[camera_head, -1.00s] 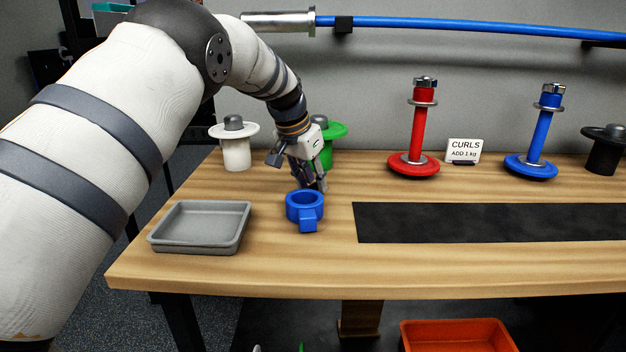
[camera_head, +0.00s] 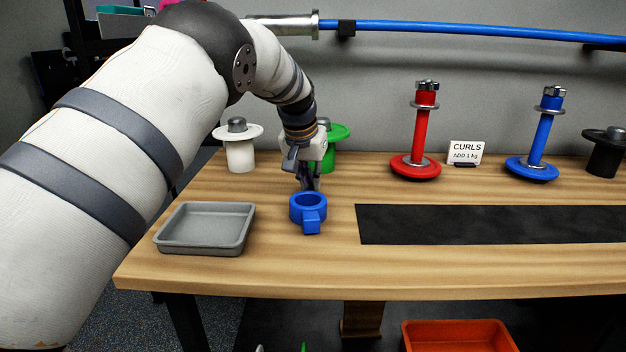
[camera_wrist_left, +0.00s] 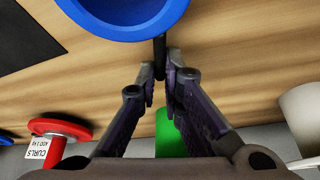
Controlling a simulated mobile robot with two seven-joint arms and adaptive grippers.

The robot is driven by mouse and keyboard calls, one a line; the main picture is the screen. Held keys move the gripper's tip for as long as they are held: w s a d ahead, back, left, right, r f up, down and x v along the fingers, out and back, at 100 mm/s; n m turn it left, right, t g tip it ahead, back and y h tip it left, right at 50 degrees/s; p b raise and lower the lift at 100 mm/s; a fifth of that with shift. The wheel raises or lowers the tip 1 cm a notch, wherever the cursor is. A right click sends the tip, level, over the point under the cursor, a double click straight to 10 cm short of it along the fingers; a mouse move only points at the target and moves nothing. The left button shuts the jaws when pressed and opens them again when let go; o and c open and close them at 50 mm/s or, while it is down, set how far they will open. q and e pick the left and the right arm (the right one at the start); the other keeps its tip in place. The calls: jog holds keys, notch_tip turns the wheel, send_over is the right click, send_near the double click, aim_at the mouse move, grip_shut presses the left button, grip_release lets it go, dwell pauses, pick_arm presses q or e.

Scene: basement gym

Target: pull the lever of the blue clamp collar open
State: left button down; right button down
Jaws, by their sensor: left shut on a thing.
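The blue clamp collar (camera_head: 312,224) lies on the wooden bench, its blocky lug toward the front edge. Its ring also shows at the top of the left wrist view (camera_wrist_left: 124,32). A short dark lever (camera_wrist_left: 160,47) sticks out from the ring on the side away from the lug. My left gripper (camera_head: 312,186) reaches down behind the collar. In the left wrist view its fingertips (camera_wrist_left: 160,68) are closed together on the lever's end. The lever is mostly hidden in the head view. My right gripper is not in view.
A grey tray (camera_head: 203,249) stands left of the collar, a black mat (camera_head: 480,225) right of it. Behind the gripper are a green-flanged piece (camera_head: 338,133) and a white one (camera_head: 240,155). Red (camera_head: 422,135) and blue (camera_head: 541,135) dumbbell posts stand at the back.

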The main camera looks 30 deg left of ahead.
pick_arm(q)
jog(key=shift+s+a+n+y, duration=0.1)
jog(key=shift+a+n+y, duration=0.15)
jog(key=shift+n, duration=0.55)
jog(key=shift+s+a+n+y, duration=0.15)
jog(key=shift+n+y, duration=0.2)
jog(key=shift+n, duration=0.45)
jog(key=shift+g, duration=0.3)
jog(key=c, duration=1.7)
grip_release()
jog(key=shift+w, duration=0.1)
jog(key=v, duration=1.2)
jog(key=shift+f, duration=0.1)
